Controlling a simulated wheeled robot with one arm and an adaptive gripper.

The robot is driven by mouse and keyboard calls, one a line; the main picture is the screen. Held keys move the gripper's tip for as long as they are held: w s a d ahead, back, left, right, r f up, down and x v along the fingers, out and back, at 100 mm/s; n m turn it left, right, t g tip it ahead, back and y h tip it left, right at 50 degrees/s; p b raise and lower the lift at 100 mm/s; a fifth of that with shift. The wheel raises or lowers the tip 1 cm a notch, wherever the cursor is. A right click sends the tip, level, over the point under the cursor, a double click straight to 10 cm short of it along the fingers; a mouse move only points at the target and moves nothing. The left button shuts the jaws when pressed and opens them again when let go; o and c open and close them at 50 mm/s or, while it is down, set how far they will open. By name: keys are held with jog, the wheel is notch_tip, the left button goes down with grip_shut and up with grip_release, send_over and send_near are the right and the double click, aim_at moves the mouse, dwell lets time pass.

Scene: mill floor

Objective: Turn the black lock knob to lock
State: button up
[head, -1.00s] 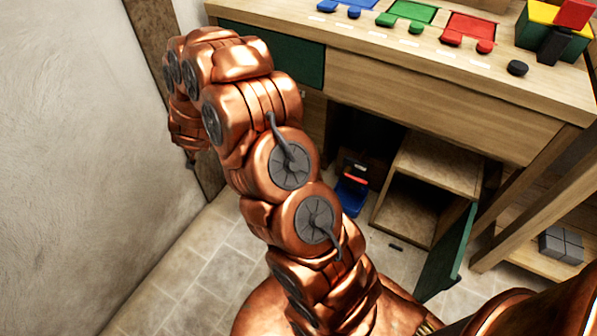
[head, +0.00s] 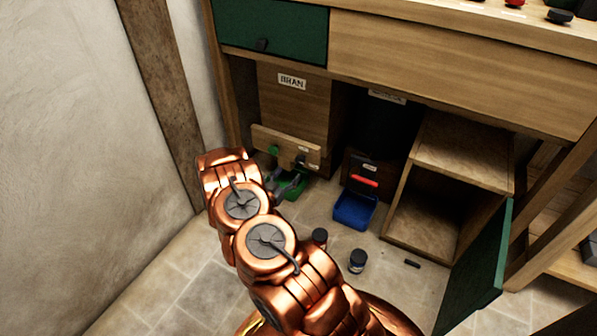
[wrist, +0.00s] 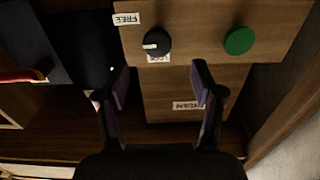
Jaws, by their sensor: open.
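The black lock knob (wrist: 157,42) sits on a wooden board, with a white pointer mark toward the picture's left in the wrist view. A FREE label (wrist: 127,18) is at its upper left, and a second label (wrist: 158,58), partly covered by the knob, is just below it. A round green knob (wrist: 239,41) is to its right. In the head view, the black knob (head: 301,160) is on the low board under the bench. My gripper (wrist: 160,78) is open and empty. Its fingertips point at the board, just short of the black knob, with no visible contact.
The BRAN bin (head: 291,105) stands behind the board (head: 285,140). A green scoop-like tray (head: 293,188) and a blue one (head: 353,210) are on the floor. Small dark jars (head: 357,260) stand nearby. An open green cabinet door (head: 475,270) is at right; a wall is at left.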

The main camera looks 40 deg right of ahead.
aim_at(299, 162)
jog(key=shift+s+b+x, duration=0.2)
jog(key=shift+b+x, duration=1.3)
jog(key=shift+x, duration=2.45)
jog(key=shift+c, duration=0.2)
jog(key=c, duration=1.1)
